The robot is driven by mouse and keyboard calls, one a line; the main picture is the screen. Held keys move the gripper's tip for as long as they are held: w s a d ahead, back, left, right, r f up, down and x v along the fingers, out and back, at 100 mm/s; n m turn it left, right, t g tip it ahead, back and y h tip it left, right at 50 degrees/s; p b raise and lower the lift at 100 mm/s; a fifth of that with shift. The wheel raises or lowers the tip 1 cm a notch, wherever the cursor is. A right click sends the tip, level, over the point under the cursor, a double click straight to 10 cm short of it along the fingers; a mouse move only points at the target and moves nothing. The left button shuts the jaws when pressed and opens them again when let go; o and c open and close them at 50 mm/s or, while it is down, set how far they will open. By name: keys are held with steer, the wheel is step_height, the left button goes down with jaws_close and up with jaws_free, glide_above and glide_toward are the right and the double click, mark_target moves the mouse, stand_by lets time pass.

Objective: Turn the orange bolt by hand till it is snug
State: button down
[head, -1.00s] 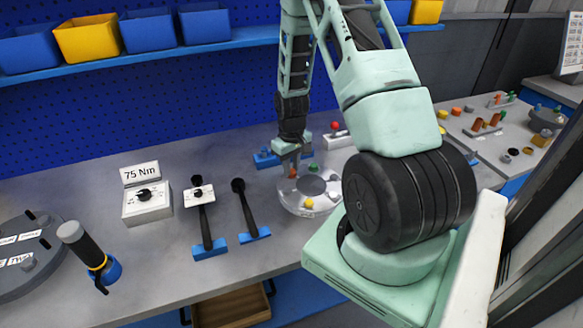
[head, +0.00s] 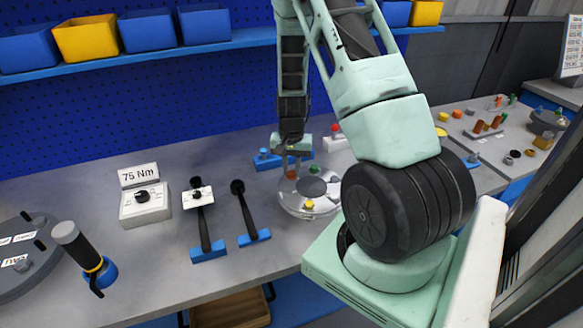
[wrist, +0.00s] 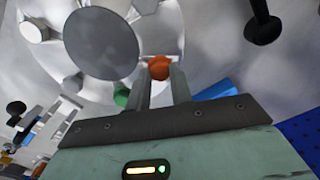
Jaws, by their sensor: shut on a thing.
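The orange bolt (wrist: 159,68) shows between the two fingertips of my gripper (wrist: 161,85) in the wrist view. My gripper is shut on its head, at the rim of the round flanged shell (wrist: 60,70). In the head view the orange bolt (head: 291,174) sits at the shell's back left edge, under my gripper (head: 291,158). The shell (head: 290,205) has a grey disc in the middle, with a green bolt (head: 314,170) and a yellow bolt (head: 310,203) on its flange. The bolt's thread is hidden, so I cannot tell how deep it sits.
Two black-handled tools (head: 204,225) stand in blue holders left of the shell. A white box with a dial (head: 145,204) stands under a "75 Nm" sign. A blue block (head: 266,159) lies behind the shell.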

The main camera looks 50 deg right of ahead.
mark_target(291, 172)
steer(key=shift+w+r+m, duration=0.15)
steer(key=shift+m, duration=0.25)
steer(key=c, duration=1.2)
jaws_free()
steer(key=shift+c, duration=0.2)
step_height(291, 172, up, 17)
steer(key=b, duration=0.2)
steer(key=shift+r, duration=0.15)
